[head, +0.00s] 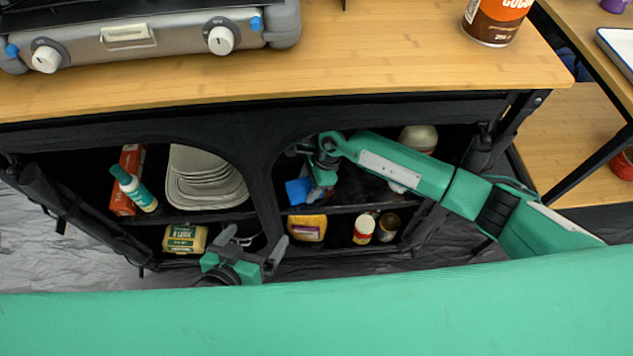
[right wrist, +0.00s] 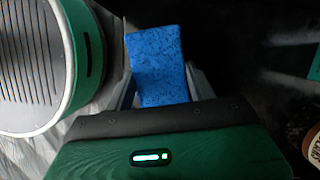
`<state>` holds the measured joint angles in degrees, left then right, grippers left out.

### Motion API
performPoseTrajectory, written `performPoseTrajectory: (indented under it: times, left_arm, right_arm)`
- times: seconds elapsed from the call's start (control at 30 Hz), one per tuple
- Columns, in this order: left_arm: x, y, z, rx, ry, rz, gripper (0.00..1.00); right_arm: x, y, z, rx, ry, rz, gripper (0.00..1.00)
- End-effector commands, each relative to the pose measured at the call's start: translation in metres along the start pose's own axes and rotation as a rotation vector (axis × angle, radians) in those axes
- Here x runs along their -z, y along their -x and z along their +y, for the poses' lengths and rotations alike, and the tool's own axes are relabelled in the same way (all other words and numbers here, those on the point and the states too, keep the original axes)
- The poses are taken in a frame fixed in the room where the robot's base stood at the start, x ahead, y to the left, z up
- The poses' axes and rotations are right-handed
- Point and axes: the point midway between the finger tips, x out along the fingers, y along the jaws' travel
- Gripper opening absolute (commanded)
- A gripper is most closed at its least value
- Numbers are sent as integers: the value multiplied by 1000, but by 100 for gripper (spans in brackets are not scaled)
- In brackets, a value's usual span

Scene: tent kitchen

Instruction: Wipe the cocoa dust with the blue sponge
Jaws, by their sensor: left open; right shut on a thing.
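The blue sponge (head: 298,191) is in the jaws of my right gripper (head: 308,184), at the upper right compartment of the black cabinet under the counter. In the right wrist view the speckled sponge (right wrist: 158,68) sits between the two fingers (right wrist: 160,88), which are shut on it. My left gripper (head: 252,242) is open and empty in front of the lower shelves. No cocoa dust shows on the visible counter (head: 330,58). A brown and orange cocoa tin (head: 494,22) stands at the counter's right end.
A camping stove (head: 150,35) fills the counter's left part. The counter's middle is clear. A wooden side shelf (head: 565,150) stands right.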

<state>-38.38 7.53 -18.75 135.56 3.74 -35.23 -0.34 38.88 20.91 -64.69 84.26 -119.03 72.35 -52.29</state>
Motion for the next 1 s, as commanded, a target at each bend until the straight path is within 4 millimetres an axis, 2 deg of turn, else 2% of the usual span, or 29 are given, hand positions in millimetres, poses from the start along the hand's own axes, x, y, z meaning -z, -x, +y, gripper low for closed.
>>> performPoseTrajectory:
  times: [0.03, 0.37, 1.0]
  left_arm:
    - [-3, -2, 0, 0, 0, 0, 100]
    - [-1, -1, 0, 0, 0, 0, 100]
    - [34, 18, 6, 0, 0, 0, 100]
  right_arm:
    - [-4, -11, 5, -11, 1, -6, 31]
    - [-6, -9, 5, -12, 1, -6, 31]
    - [-26, 51, 2, -4, -1, -2, 31]
